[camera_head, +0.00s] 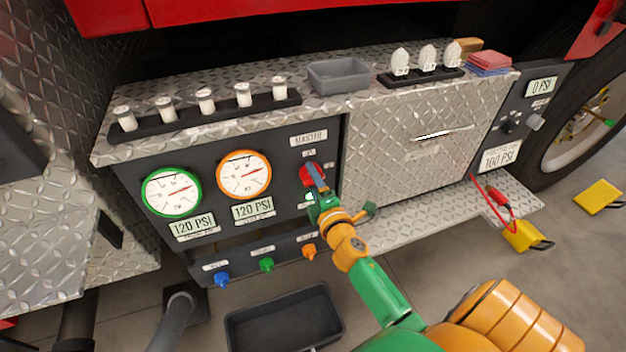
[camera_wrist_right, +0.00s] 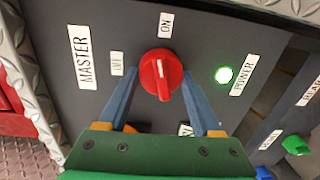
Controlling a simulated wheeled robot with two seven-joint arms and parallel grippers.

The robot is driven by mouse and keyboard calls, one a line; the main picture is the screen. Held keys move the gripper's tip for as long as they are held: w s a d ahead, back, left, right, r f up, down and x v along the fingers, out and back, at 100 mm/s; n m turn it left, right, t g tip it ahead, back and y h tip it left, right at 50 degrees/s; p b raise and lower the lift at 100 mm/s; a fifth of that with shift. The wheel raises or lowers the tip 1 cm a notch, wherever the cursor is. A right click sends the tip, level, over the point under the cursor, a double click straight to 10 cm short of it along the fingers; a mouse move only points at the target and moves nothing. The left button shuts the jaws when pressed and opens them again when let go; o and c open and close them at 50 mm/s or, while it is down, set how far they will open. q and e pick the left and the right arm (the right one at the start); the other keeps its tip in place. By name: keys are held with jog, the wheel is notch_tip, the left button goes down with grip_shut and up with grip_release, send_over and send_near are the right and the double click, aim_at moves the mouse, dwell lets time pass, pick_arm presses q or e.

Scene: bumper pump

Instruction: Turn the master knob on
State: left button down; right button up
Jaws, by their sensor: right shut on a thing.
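The red master knob (camera_head: 305,176) is on the dark panel under the MASTER label (camera_head: 308,138). In the right wrist view, the knob (camera_wrist_right: 160,74) has a raised grip whose ridge runs up and down the picture. The ON label (camera_wrist_right: 166,25) is above it and the OFF label (camera_wrist_right: 117,64) is to its left; a third label below is partly hidden. My right gripper (camera_head: 317,180) is at the knob, with one blue finger on each side, shut on it. The green POWER light (camera_wrist_right: 224,74) is lit. My left gripper is not in view.
Two gauges (camera_head: 171,192) reading 120 PSI are left of the knob. Blue, green and orange knobs (camera_head: 266,264) sit on a lower strip. A black tray (camera_head: 284,320) lies on the floor. A ledge above holds several shakers (camera_head: 205,100) and a grey bin (camera_head: 338,76).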

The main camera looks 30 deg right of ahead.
jog(key=shift+m, duration=1.5)
jog(key=shift+y+p, duration=0.3)
jog(key=o, duration=1.4)
jog(key=shift+c, duration=0.2)
jog(key=v, duration=0.7)
jog(key=shift+s, duration=0.1)
